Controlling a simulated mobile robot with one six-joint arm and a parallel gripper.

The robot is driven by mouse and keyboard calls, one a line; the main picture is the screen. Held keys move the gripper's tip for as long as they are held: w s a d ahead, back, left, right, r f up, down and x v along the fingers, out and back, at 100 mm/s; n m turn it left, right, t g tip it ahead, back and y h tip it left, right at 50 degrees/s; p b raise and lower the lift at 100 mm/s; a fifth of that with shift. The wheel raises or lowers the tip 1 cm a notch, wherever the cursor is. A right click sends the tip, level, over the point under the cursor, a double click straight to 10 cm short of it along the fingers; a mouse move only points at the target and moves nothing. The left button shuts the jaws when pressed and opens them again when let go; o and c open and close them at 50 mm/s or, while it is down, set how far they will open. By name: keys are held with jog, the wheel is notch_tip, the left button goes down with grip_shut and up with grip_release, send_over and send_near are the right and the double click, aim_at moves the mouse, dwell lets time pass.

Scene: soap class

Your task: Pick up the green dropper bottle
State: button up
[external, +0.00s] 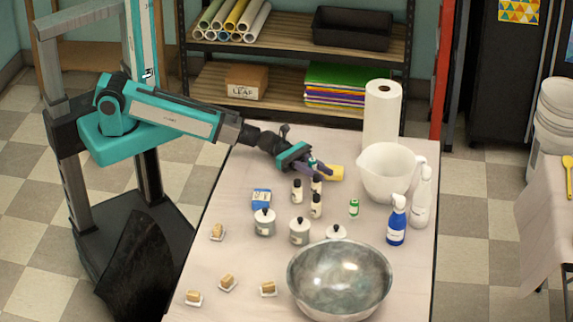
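A small green bottle or can with a pale band (354,208) stands upright on the table, right of the small dark bottles; I cannot tell whether it has a dropper. Several small dark bottles with pale labels (297,191) stand near the table's middle, below my gripper in the picture. My gripper (320,168) reaches over the table from the left, just above those bottles and beside a yellow block-like item (335,173). A small dark, greenish shape shows at its fingers. It is too small to tell whether the fingers hold it or it stands behind them.
The table (240,250) also bears a paper towel roll (382,115), a white pitcher (388,172), a blue spray bottle (397,222), a white spray bottle (422,200), lidded jars (265,223), a blue box (261,198), soap pieces (228,283) and a large metal bowl (339,279).

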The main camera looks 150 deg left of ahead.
jog(key=shift+r, duration=0.2)
dwell(0.3)
jog(key=s, duration=0.3)
jog(key=s+d, duration=0.1)
jog(key=s, duration=0.2)
jog(key=shift+d+b, duration=0.15)
jog(key=shift+b, duration=0.15)
jog(key=shift+s+r+p, duration=0.15)
jog(key=shift+p, duration=0.3)
jog(key=s+p, duration=0.1)
jog(key=p, duration=0.2)
jog(key=s+p, duration=0.1)
jog(key=shift+s+d+p, duration=0.25)
jog(key=shift+s+p, duration=0.1)
jog(key=shift+p, duration=0.05)
jog(key=shift+s+d+p, duration=0.15)
jog(key=shift+s+p, duration=0.85)
jog(key=shift+p, duration=0.1)
jog(key=shift+s+d+p, duration=0.15)
jog(key=shift+s+p, duration=0.15)
jog(key=shift+s, duration=0.05)
jog(key=shift+f, duration=0.2)
